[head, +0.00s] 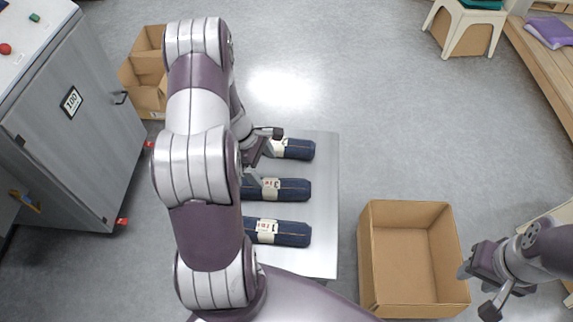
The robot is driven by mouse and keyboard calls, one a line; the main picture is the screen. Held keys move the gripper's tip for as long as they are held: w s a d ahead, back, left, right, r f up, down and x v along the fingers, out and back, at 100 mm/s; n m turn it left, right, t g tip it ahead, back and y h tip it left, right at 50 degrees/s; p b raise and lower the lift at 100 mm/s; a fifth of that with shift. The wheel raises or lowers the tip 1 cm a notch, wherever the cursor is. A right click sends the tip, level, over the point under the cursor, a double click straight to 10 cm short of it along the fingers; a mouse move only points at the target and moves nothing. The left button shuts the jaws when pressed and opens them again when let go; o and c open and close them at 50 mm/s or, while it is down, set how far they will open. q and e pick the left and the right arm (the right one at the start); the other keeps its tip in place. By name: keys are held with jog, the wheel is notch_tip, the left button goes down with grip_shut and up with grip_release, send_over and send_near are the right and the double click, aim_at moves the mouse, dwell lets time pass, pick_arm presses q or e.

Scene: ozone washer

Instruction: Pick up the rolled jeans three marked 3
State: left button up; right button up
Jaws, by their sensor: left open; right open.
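Several rolled dark blue jeans with pale paper bands lie in a column on a pale board. The middle roll (292,189) has a band that appears marked 3. The nearest roll (290,234) appears marked 1. The far roll (301,149) has a band whose mark is partly hidden. My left gripper (266,156) is open over the left part of the far roll, with its lower finger close to the middle roll's band; I cannot tell whether it touches. My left arm hides the left ends of the rolls. My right gripper (478,291) is open and empty at the lower right.
The pale board (326,200) has bare space right of the rolls. An empty open cardboard box (410,253) stands between the board and my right gripper. A grey machine (75,120) and cardboard boxes (148,95) are at the left. A stool (467,25) and wooden bench (545,65) are far right.

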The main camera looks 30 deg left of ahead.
aim_at(268, 185)
pick_arm(q)
jog(key=a+f+n, duration=0.1)
jog(key=f+n, duration=0.1)
jog(key=a+n, duration=0.1)
jog(key=shift+s+a+f+t+p, duration=0.3)
jog(key=shift+f+t+p, duration=0.05)
jog(key=shift+f+t, duration=0.05)
jog(key=x, duration=0.3)
jog(key=shift+s+d+f, duration=0.1)
jog(key=shift+s+f, duration=0.1)
jog(key=shift+f, duration=0.15)
jog(key=shift+w+d+f+p, duration=0.25)
jog(key=shift+w+f, duration=0.05)
jog(key=shift+f, duration=0.2)
jog(key=shift+w+d+f+p, duration=0.2)
jog(key=shift+w+d+f, duration=0.05)
jog(key=shift+f, duration=0.2)
jog(key=p+x, duration=0.1)
jog(key=x, duration=0.3)
jog(key=shift+f+p, duration=0.15)
jog(key=shift+p, duration=0.2)
jog(key=shift+f, duration=0.3)
pick_arm(e)
jog(key=r, duration=0.3)
jog(key=s+r, duration=0.1)
jog(key=r, duration=0.1)
jog(key=shift+a+r, duration=0.2)
jog(key=shift+r, duration=0.1)
